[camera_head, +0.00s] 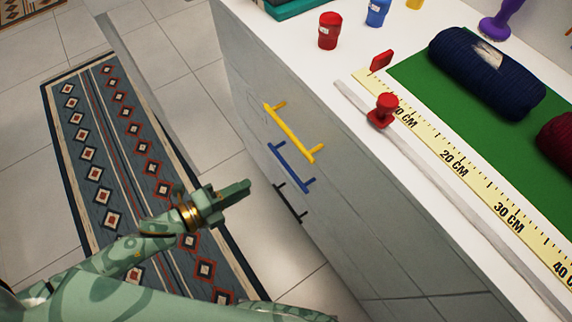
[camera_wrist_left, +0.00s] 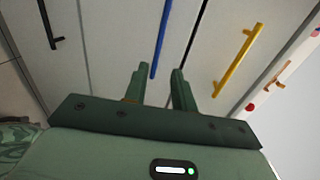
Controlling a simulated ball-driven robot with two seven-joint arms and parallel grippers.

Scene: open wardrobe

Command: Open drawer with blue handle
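The blue handle (camera_head: 292,168) is a slanted bar on the grey drawer front, between the yellow handle (camera_head: 290,133) above and the black handle (camera_head: 289,202) below. The drawer front looks closed. My left gripper (camera_head: 243,189) is left of the blue handle, apart from it in the head view. In the left wrist view, its two green fingers (camera_wrist_left: 159,72) stand open with a gap between them. There the blue handle (camera_wrist_left: 161,38) runs down towards the fingertips, nearer the left finger; whether it touches is unclear. My right gripper is out of view.
The white top above the drawers holds a red cup (camera_head: 330,31), a blue cup (camera_head: 377,12), a red stamp-like object (camera_head: 383,110), a yellow ruler (camera_head: 458,165) and a dark blue yarn roll (camera_head: 486,72). A patterned rug (camera_head: 80,140) lies on the tiled floor.

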